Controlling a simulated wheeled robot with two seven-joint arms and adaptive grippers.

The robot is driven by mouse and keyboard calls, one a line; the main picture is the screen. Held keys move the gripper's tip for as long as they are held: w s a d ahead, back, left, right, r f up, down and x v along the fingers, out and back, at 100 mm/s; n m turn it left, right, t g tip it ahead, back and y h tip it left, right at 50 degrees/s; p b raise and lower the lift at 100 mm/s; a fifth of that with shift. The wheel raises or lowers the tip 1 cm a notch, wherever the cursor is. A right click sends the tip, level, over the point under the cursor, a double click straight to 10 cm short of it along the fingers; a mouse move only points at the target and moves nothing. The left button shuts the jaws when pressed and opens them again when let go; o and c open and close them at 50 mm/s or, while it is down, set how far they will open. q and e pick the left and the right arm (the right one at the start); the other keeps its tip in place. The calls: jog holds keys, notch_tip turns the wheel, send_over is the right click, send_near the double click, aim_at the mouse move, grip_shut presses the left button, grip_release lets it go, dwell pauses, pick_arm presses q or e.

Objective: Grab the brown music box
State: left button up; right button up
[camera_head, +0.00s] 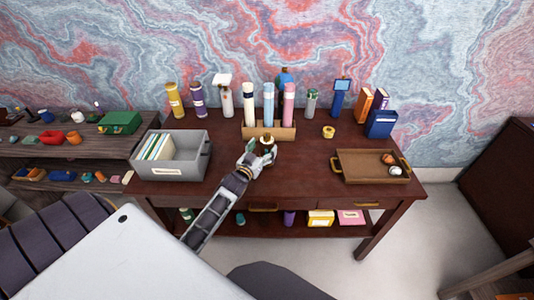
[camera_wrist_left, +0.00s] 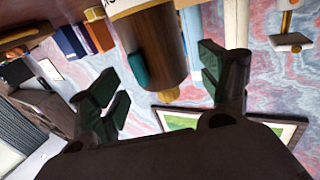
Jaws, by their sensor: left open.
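A small brown cylinder with a gold knob, which looks like the brown music box (camera_head: 267,143), stands on the desk in front of the wooden bottle rack. In the left wrist view, which is upside down, the brown music box (camera_wrist_left: 165,45) shows as a dark wood cylinder with a pale label band and a gold knob. My left gripper (camera_head: 261,152) is open at the near side of it. In the wrist view the spread fingers of the gripper (camera_wrist_left: 163,82) lie to either side of the cylinder, with gaps left. My right gripper is not in view.
The wooden rack (camera_head: 254,131) with tall bottles stands close behind. A grey bin (camera_head: 194,168) with files is at left. A brown tray (camera_head: 352,174) with small items is at right. A yellow tape roll (camera_head: 328,132) lies right of the rack. Desk space right of the gripper is clear.

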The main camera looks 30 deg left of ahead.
aim_at(267, 142)
pick_arm(q)
jog(key=shift+w+a, duration=0.15)
jog(key=shift+w, duration=0.85)
jog(key=shift+w+a, duration=0.1)
jog(key=shift+w, duration=0.9)
jog(key=shift+c, duration=0.3)
jog(key=shift+r, duration=0.1)
jog(key=c, duration=1.7)
